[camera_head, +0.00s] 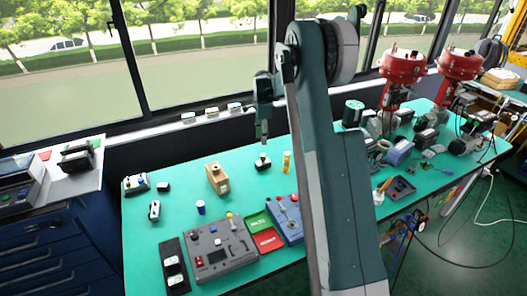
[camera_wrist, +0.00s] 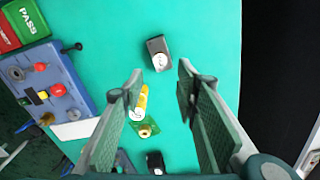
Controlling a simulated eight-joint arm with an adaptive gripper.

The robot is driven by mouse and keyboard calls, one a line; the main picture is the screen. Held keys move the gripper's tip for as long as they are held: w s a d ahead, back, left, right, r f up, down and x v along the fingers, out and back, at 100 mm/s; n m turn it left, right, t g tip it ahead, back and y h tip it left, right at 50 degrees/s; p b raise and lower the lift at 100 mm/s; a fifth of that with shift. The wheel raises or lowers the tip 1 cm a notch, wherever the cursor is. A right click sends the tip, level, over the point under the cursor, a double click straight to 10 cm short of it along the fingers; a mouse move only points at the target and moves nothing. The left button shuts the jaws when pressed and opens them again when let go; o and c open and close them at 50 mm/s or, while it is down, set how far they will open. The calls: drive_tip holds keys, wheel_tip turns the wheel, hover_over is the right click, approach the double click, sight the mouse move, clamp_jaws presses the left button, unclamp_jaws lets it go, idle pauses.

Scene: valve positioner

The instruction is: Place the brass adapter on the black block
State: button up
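My gripper (camera_wrist: 161,85) is open and empty, with its fingers spread apart in the wrist view. In the head view my gripper (camera_head: 264,138) hangs above the table. A small black block (camera_wrist: 157,47) with a pale label lies ahead of the fingertips; it also shows in the head view (camera_head: 262,164). A small brass-coloured ring-like piece (camera_wrist: 146,131), likely the brass adapter, sits on a green patch between the fingers in the wrist view. I cannot make it out in the head view, where my arm covers part of the table.
A yellow cylinder (camera_head: 287,162) stands beside the black block; it also shows near the left finger (camera_wrist: 141,98). Another dark item (camera_wrist: 155,162) lies lower. A blue control box (camera_head: 287,220) and red and green trays (camera_head: 267,240) are nearer. Red-topped valves (camera_head: 404,67) stand right.

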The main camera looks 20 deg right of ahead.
drive_tip(key=s+a+r+n+t, duration=0.2)
drive_tip(key=s+a+r+n, duration=0.4)
drive_tip(key=s+r, duration=0.6)
drive_tip(key=s+a+r+n+t, duration=0.1)
drive_tip(key=s+a+r+n, duration=0.3)
drive_tip(key=s+a+r, duration=0.65)
drive_tip(key=s+a+n+t, duration=0.1)
drive_tip(key=s+a+n, duration=0.1)
drive_tip(key=s, duration=0.8)
drive_tip(key=s+a+f+n+t, duration=0.1)
drive_tip(key=s+a+n, duration=0.2)
drive_tip(key=s, duration=0.7)
drive_tip(key=s+a+f+n+t, duration=0.1)
drive_tip(key=s+a+n+t, duration=0.1)
drive_tip(key=s+n, duration=0.4)
drive_tip(key=shift+s+a+f, duration=0.15)
drive_tip(key=shift+s+a, duration=0.1)
drive_tip(key=shift+s, duration=2.35)
drive_tip(key=shift+f+b, duration=1.75)
drive_tip(key=shift+b, duration=0.05)
